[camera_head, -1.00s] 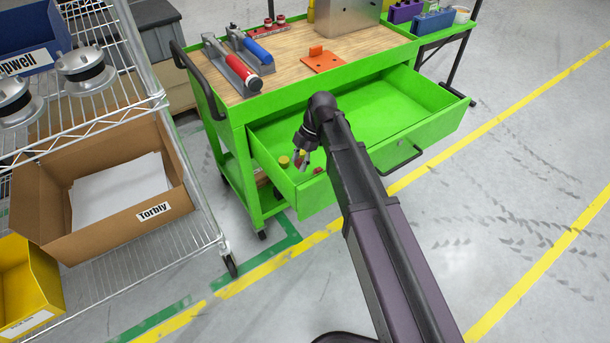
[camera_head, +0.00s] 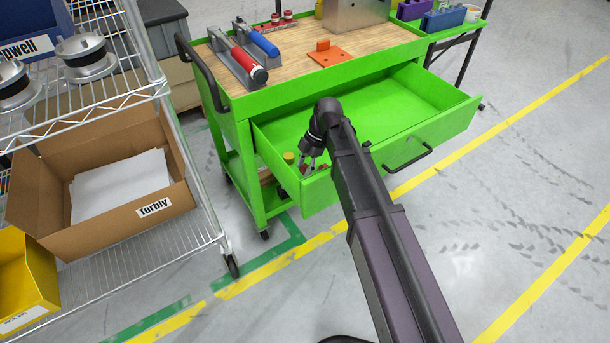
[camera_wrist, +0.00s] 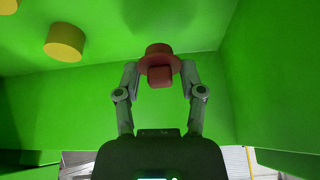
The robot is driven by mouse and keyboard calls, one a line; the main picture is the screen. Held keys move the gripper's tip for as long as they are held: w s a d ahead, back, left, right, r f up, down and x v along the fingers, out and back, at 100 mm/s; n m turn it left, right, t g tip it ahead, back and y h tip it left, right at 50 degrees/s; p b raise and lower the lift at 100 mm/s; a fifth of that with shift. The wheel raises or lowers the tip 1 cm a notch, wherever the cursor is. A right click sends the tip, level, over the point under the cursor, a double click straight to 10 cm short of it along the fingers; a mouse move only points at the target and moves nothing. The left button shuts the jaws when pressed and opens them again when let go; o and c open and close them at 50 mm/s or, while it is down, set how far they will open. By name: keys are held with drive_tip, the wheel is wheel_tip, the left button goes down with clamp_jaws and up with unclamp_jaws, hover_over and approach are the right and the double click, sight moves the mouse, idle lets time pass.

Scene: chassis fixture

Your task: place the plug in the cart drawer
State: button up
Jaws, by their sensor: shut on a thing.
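My gripper (camera_head: 309,168) is inside the open green drawer (camera_head: 445,122) of the cart, near its left front corner. In the wrist view my gripper (camera_wrist: 160,77) has its two grey fingers on either side of a red plug (camera_wrist: 158,52) and is shut on it. The plug has a round flange and a squarish stub. Green drawer surfaces surround it; I cannot tell whether it touches the drawer floor. In the head view it is small and partly hidden by the fingers.
A yellow round piece (camera_wrist: 65,42) is in the drawer beside the plug; another yellow piece (camera_wrist: 8,6) shows at the corner. The cart's wooden top (camera_head: 290,75) holds tools and an orange bracket (camera_head: 325,54). A wire shelf with a cardboard box (camera_head: 110,222) stands at left.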

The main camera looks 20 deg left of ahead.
drive_tip(key=shift+f+b, duration=1.75)
drive_tip(key=shift+f, duration=0.05)
drive_tip(key=shift+f, duration=0.15)
drive_tip(key=o, duration=0.8)
drive_tip(key=p+v, duration=0.2)
drive_tip(key=v, duration=0.1)
drive_tip(key=shift+p, duration=0.35)
drive_tip(key=p+v, duration=0.8)
drive_tip(key=v, duration=0.1)
